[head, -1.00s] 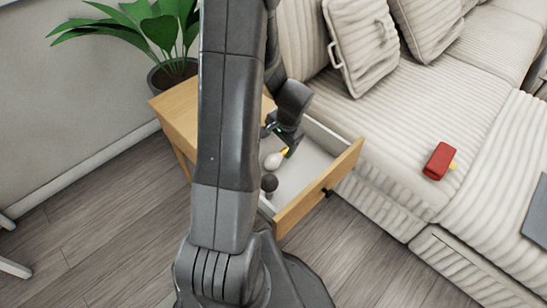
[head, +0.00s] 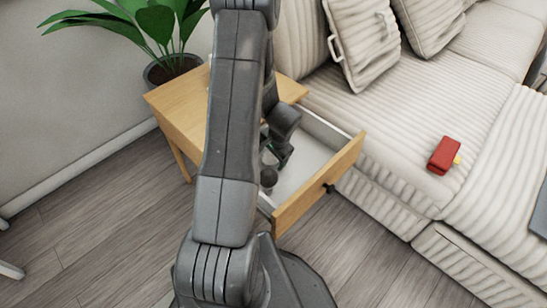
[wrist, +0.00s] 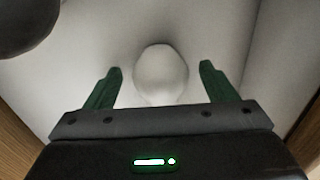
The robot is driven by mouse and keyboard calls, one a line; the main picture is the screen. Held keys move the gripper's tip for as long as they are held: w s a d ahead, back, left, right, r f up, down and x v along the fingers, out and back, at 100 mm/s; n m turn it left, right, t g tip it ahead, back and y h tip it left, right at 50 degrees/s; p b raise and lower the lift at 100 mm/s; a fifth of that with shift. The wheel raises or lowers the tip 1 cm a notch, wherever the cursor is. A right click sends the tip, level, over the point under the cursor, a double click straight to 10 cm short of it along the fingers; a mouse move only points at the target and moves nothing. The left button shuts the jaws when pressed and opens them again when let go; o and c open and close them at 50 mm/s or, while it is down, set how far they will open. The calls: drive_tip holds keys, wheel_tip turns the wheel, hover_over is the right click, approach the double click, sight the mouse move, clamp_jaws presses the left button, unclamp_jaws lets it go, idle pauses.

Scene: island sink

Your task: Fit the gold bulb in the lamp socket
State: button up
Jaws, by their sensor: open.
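A pale, rounded bulb (wrist: 160,72) lies in the open drawer, its narrower end toward my gripper. It sits between the two green fingers, with a gap on both sides. My gripper (wrist: 160,69) is open and down in the drawer; it also shows in the head view (head: 277,157), where it and my arm hide the pale bulb. No gold shows on this bulb in the wrist view. A dark round thing (head: 268,177) lies nearby in the drawer; it is at the top left in the wrist view (wrist: 24,22). I see no lamp socket.
The drawer (head: 318,185) is pulled out of a wooden side table (head: 180,108), its walls close around my gripper. A striped sofa (head: 400,120) stands at the right with a red object (head: 443,155) on it. A potted plant (head: 165,35) stands behind the table.

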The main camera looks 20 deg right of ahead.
drive_tip(key=c, duration=1.1)
drive_tip(key=shift+o, duration=0.2)
drive_tip(key=shift+r, duration=0.2)
wheel_tip(320, 180, up, 18)
drive_tip(key=p, duration=0.6)
drive_tip(key=w+a+n, duration=0.2)
drive_tip(key=a, duration=0.1)
drive_tip(key=w+a+n, duration=0.2)
drive_tip(key=w+a, duration=0.1)
drive_tip(key=a, duration=0.1)
drive_tip(key=w+a+n+g+y, duration=0.1)
drive_tip(key=w+a+n, duration=0.1)
drive_tip(key=a, duration=0.1)
drive_tip(key=shift+w+a+r, duration=0.15)
drive_tip(key=shift+w+r, duration=0.1)
drive_tip(key=shift+r, duration=0.15)
drive_tip(key=w+a+r+n+g, duration=0.1)
drive_tip(key=w+a+n, duration=0.1)
drive_tip(key=a+n, duration=0.35)
drive_tip(key=w+a+r+n+g, duration=0.1)
drive_tip(key=w+a+n, duration=0.15)
drive_tip(key=a, duration=0.65)
wheel_tip(320, 180, up, 8)
drive_tip(key=s+p, duration=0.2)
drive_tip(key=p, duration=1.7)
drive_tip(key=shift+s+r+y, duration=0.2)
drive_tip(key=shift+y, duration=0.2)
